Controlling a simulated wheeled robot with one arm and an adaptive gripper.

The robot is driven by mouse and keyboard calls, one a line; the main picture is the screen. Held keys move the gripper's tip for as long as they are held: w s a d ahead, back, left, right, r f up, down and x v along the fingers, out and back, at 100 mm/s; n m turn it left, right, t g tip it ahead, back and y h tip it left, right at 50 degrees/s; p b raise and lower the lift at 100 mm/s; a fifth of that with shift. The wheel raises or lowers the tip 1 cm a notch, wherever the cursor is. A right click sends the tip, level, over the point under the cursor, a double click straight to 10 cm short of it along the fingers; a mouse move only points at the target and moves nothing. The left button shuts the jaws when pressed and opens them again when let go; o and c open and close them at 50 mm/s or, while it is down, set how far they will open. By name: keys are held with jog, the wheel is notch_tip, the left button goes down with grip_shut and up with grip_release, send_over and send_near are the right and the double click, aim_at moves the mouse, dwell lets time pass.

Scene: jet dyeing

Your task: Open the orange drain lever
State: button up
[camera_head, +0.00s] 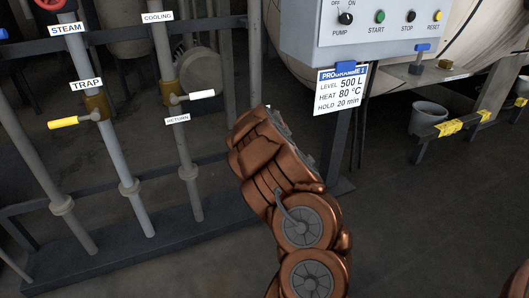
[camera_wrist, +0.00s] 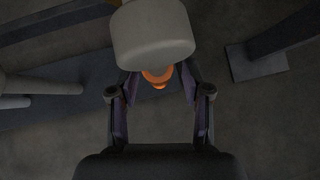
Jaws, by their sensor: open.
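In the wrist view my gripper (camera_wrist: 158,84) is open, with one finger on each side of a small orange part (camera_wrist: 157,76). The orange part shows partly below a pale rounded cylinder (camera_wrist: 152,36), which hides the rest of it. It looks like the orange drain lever, but its full shape and its label are hidden. I cannot tell whether either finger touches it. In the head view no orange lever shows, and my gripper is hidden behind my copper-coloured arm.
A yellow lever (camera_head: 63,123) and a white lever (camera_head: 202,95) sit on labelled pipes at the left. A control panel (camera_head: 370,28) with a programme card (camera_head: 340,90) hangs above right. A grey bucket (camera_head: 428,117) stands at the right.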

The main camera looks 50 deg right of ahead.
jog(key=v, duration=1.1)
dwell(0.3)
dwell(0.4)
